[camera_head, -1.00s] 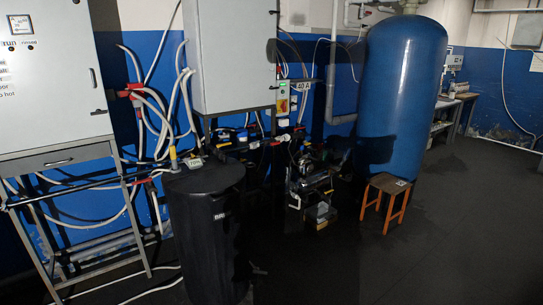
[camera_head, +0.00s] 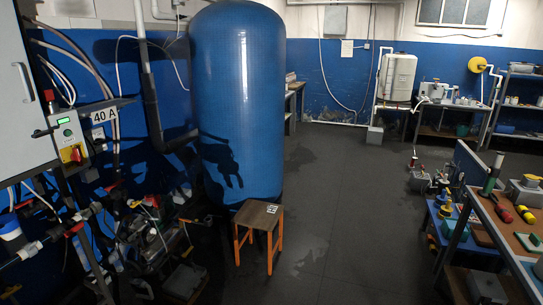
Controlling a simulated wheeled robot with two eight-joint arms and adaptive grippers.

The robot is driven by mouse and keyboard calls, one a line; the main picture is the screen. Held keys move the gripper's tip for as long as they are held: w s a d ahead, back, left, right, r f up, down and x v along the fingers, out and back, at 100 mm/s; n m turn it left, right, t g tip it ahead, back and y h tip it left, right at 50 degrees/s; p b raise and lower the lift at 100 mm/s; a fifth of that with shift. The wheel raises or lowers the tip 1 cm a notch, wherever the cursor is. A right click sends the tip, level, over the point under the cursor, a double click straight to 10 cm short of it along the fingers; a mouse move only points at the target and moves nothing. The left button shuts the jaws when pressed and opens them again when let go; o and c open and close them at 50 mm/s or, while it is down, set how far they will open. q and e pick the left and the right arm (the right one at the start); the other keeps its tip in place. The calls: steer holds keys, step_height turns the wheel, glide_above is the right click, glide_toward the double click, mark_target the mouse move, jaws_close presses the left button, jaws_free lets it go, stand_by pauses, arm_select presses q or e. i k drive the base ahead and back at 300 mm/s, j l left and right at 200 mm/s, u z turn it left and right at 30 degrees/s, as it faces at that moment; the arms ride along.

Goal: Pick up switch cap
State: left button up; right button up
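I cannot pick out a switch cap for certain. A grey control box (camera_head: 66,138) on the left has a green light and a red-and-yellow rotary switch (camera_head: 75,154). A small black-and-white patch (camera_head: 271,209) shows on the stool top, too small to identify. The workbench (camera_head: 493,229) at the right holds red-handled and yellow items (camera_head: 527,214) that are too small to name surely. Neither of my grippers is in view.
A tall blue tank (camera_head: 238,100) stands left of centre, with a wooden stool (camera_head: 258,216) in front. Pipes and pumps (camera_head: 150,232) crowd the lower left. A white container (camera_head: 397,76) and shelves (camera_head: 518,90) stand at the back. The dark floor (camera_head: 345,215) is clear in the middle.

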mark_target(181, 195)
steer(key=i, duration=0.55)
steer(key=i+l+u, duration=0.1)
steer(key=i, duration=0.45)
steer(key=i+l, duration=0.15)
steer(key=i, duration=0.35)
steer(key=i+j, duration=0.25)
steer(key=i, duration=0.2)
steer(key=i+j, duration=0.3)
steer(key=i, duration=0.2)
steer(key=i+j, duration=0.25)
steer(key=i, duration=0.2)
steer(key=i+j+z, duration=0.1)
steer(key=i+j, duration=0.25)
